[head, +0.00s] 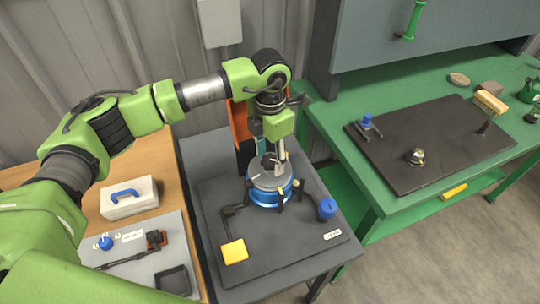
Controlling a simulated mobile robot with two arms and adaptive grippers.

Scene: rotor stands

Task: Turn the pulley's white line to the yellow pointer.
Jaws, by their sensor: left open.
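The pulley (270,198) is a round blue body with a grey top, standing on a dark grey plate on the middle table. My left gripper (269,162) points down over its top, open. Its fingers and wrist cover part of the top, and I cannot tell whether they touch it. I cannot make out the white line. A small yellowish piece (297,183) sits at the pulley's right edge; I cannot tell whether it is the pointer. My right gripper is not in view.
A yellow square pad (234,252) on a dark bracket and a blue knob (327,208) flank the pulley. A white box with a blue handle (128,197) stands on the wooden table at left. The green bench (345,175) at right holds a black board with fittings.

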